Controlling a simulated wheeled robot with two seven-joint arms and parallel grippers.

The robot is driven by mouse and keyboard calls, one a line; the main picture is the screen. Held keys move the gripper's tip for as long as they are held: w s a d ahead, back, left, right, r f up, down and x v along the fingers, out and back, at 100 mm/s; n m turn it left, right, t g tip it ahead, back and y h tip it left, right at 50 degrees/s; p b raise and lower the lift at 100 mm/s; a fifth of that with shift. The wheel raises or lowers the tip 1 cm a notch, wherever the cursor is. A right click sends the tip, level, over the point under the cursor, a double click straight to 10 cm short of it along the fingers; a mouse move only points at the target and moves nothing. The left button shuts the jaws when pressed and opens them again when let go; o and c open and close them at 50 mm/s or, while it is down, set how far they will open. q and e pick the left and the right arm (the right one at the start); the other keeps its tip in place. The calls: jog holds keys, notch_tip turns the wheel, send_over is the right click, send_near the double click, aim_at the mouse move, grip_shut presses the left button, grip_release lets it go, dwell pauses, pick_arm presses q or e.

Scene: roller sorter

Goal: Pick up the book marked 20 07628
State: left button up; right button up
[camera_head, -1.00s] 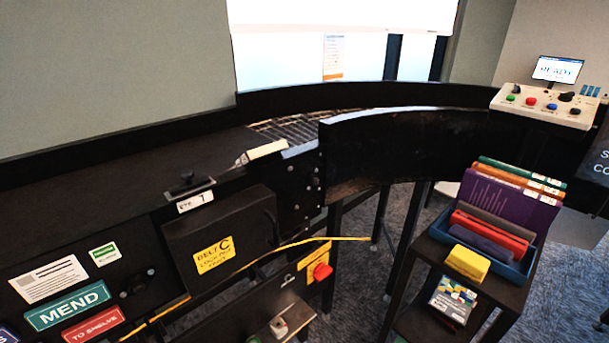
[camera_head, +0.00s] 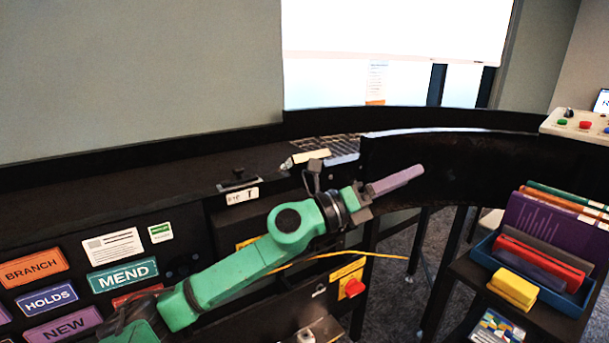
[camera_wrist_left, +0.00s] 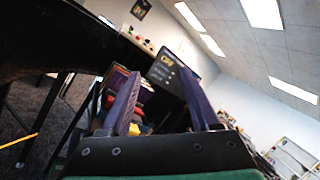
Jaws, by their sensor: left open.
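Several books stand in a blue bin (camera_head: 481,248) at the right of the head view: a purple book (camera_head: 532,222), a red book (camera_head: 540,257), and green, orange, grey and dark blue ones. Some carry small white labels, too small to read, so I cannot tell which book is marked 20 07628. My left gripper (camera_head: 420,172) points right, in front of the black curved wall and left of the bin, clear of the books. In the left wrist view its two purple fingers (camera_wrist_left: 158,76) are apart with nothing held between them. My right gripper is not in view.
A yellow block (camera_head: 513,288) lies on the black cart in front of the bin. The black curved wall (camera_head: 450,165) runs behind my left gripper. A red button (camera_head: 354,288) is below the arm. A control panel (camera_head: 580,125) stands at the far right.

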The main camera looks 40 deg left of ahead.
pick_arm(q)
jog(key=s+d+m+g, duration=0.2)
jog(key=m+g, duration=0.2)
jog(key=m, duration=0.5)
jog(key=m+g+y+b, duration=0.1)
jog(key=m+g+y, duration=0.1)
jog(key=y, duration=1.4)
send_near(309, 156)
jog(key=p+x, duration=0.4)
jog(key=shift+a, duration=0.25)
jog(key=p, duration=0.1)
jog(key=w+p, duration=0.1)
jog(key=w, duration=0.1)
jog(key=shift+w+a+f+p, duration=0.25)
jog(key=shift+f+p, duration=0.1)
jog(key=shift+p, duration=0.05)
jog(key=shift+f+x, duration=0.25)
jog(key=shift+x, duration=1)
jog(key=shift+f, duration=0.1)
jog(key=shift+s, duration=0.2)
grip_shut()
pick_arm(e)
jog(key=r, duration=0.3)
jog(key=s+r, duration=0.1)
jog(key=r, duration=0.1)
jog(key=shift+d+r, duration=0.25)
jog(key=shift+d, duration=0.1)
